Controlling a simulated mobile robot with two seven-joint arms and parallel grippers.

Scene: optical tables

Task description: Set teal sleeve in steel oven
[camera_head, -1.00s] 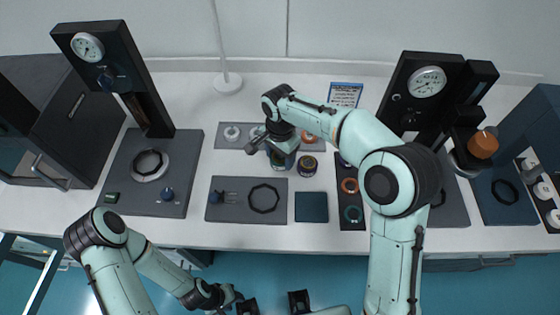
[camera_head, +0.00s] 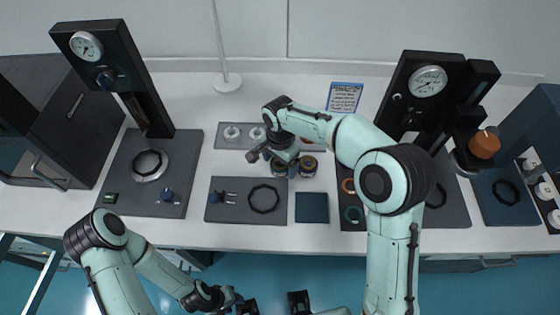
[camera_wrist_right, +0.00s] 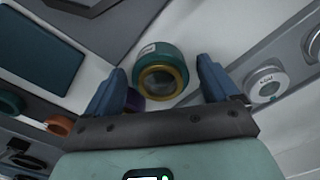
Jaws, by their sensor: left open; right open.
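The teal sleeve (camera_wrist_right: 157,62), a short cylinder with a gold rim and a white label, stands between the parted fingers of my right gripper (camera_wrist_right: 162,80) in the right wrist view. I see a gap beside it, so it is not clamped. In the head view, the right gripper (camera_head: 274,161) hangs over the sleeve (camera_head: 279,168) and partly hides it. My left gripper (camera_head: 228,298) is open and empty, low in front of the table. A dark grey cabinet (camera_head: 75,115) with a handle at far left looks like the steel oven.
A dark jar (camera_head: 308,167) with a gold rim stands close right of the sleeve. A grey tray (camera_head: 220,212) and a dark teal pad (camera_head: 312,207) lie in front. A heater plate (camera_head: 125,190) with a gauge column stands at left. White table (camera_head: 195,85) is free at the back.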

